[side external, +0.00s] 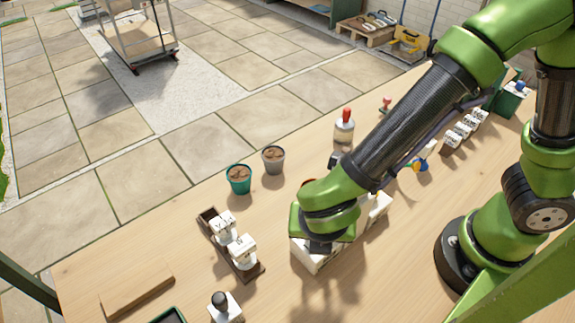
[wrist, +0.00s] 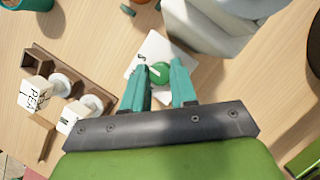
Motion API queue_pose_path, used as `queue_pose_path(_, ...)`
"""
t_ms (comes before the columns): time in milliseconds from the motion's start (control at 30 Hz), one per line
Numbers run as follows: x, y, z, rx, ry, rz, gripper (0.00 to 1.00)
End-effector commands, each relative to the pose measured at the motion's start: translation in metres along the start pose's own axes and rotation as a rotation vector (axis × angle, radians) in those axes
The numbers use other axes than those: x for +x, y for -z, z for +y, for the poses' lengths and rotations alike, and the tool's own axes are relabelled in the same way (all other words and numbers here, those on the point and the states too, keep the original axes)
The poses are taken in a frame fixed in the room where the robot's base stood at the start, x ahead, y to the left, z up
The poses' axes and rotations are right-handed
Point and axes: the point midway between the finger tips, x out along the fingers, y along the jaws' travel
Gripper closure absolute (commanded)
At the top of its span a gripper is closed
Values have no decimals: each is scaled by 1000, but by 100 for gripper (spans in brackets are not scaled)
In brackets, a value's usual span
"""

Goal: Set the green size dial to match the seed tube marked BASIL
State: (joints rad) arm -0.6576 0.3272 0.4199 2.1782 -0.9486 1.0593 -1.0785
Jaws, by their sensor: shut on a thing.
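In the wrist view, the green dial (wrist: 160,73) sits on a white plate (wrist: 136,66) with a letter S readable beside it. A light pointer mark shows on the dial. My gripper (wrist: 159,76) has its two teal fingers on either side of the dial, shut on it. In the side view my wrist hides the dial and fingers. Two white seed tubes stand in a brown rack (side external: 252,273) to the left of my gripper. One tube (wrist: 37,93) reads PEA in the wrist view. The other tube's label (wrist: 68,122) is only partly visible. I cannot read BASIL anywhere.
A pale machine body (wrist: 225,25) stands close beyond the fingers. A green pot (side external: 238,179) and a grey pot (side external: 273,159) stand behind my wrist. A red-handled item (side external: 345,127) and several small white labelled blocks (side external: 464,130) are farther right.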

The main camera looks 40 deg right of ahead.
Motion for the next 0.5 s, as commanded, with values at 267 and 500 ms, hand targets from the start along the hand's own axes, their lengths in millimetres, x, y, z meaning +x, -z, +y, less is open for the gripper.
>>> queue_pose_path(267,-1,-1,0,3,-1,-1,55)
queue_pose_path(500,0,0,0,1,0,0,48)
